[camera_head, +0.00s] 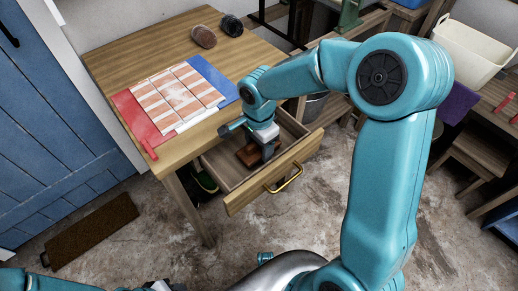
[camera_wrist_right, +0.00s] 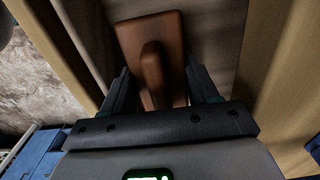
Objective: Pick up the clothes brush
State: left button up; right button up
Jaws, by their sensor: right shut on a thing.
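The clothes brush (camera_head: 248,155) is a brown wooden block with a raised handle. It is inside the open drawer (camera_head: 233,203) of the wooden table. In the right wrist view the brush (camera_wrist_right: 148,38) shows its brown top, with the handle between the fingers. My right gripper (camera_wrist_right: 158,82) is shut on the handle; in the head view this gripper (camera_head: 267,148) reaches down into the drawer. The brush's underside is hidden, so I cannot tell whether it touches the drawer floor. My left gripper (camera_head: 160,287) barely shows at the bottom edge; its fingers cannot be made out.
The drawer walls stand close around the right gripper. On the tabletop (camera_head: 140,62) lie a striped cloth (camera_head: 176,95), red and blue pieces and two dark rolls (camera_head: 203,37). A basin (camera_head: 470,52) and stool stand at right. A doormat (camera_head: 92,232) lies before the blue door.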

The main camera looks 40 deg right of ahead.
notch_tip(320, 180, up, 17)
jog(key=p, duration=0.3)
jog(key=shift+r, duration=0.15)
